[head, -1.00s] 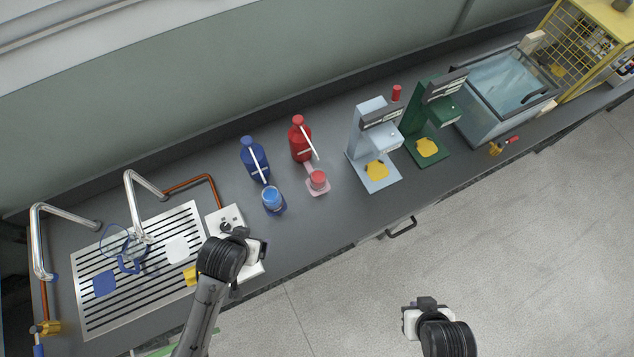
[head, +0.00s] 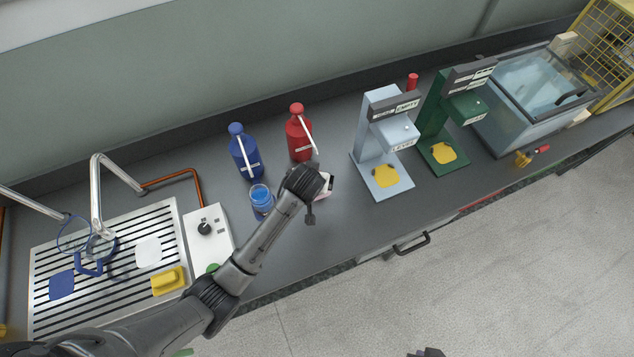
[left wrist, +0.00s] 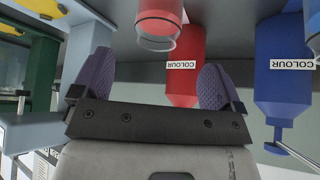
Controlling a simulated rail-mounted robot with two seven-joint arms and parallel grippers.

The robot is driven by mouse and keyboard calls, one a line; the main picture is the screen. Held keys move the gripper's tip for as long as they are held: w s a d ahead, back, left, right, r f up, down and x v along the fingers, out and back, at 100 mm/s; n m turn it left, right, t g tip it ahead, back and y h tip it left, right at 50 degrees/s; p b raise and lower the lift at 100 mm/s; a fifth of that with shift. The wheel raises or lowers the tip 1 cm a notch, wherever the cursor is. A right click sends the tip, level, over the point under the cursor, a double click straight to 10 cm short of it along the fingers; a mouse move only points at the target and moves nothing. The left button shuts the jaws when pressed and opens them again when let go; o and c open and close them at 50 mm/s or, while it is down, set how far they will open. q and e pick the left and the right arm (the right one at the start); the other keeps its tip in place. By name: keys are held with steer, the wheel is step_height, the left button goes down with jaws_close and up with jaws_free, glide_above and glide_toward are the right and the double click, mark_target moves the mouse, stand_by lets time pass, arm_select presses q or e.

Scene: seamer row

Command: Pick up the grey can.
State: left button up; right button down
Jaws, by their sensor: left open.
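I cannot make out a grey can in either view. My left gripper (left wrist: 155,79) is open, with its two purple-grey fingers apart and nothing between them. In the left wrist view, a clear jar with red contents (left wrist: 159,28) is beyond the fingers, apart from them, and a red bottle (left wrist: 182,85) is behind it. In the head view my left wrist covers the red jar's place, and the fingertips are hidden. Only a dark scrap of my right arm's end (head: 427,352) shows at the bottom edge; its fingers are out of sight.
A blue bottle (head: 245,160) and blue jar (head: 262,200) stand left of my left wrist. A pale grey machine (head: 370,150) and green machine (head: 432,125) stand to its right. A glass-topped tank (head: 535,90) is further right. A slatted drainer (head: 110,285) is at left.

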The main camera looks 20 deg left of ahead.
arm_select(q)
steer(key=x, duration=0.3)
steer(key=shift+w+f, duration=0.1)
steer(key=shift+f, duration=0.05)
steer(key=b+x, duration=0.1)
steer(key=x, duration=0.3)
steer(key=shift+d+f, duration=0.15)
steer(key=shift+f, duration=0.15)
steer(key=shift+w+f+b, duration=0.2)
steer(key=shift+f+b, duration=0.1)
steer(key=shift+f, duration=0.05)
steer(key=c, duration=1)
steer(key=shift+c, duration=0.5)
steer(key=shift+r, duration=0.15)
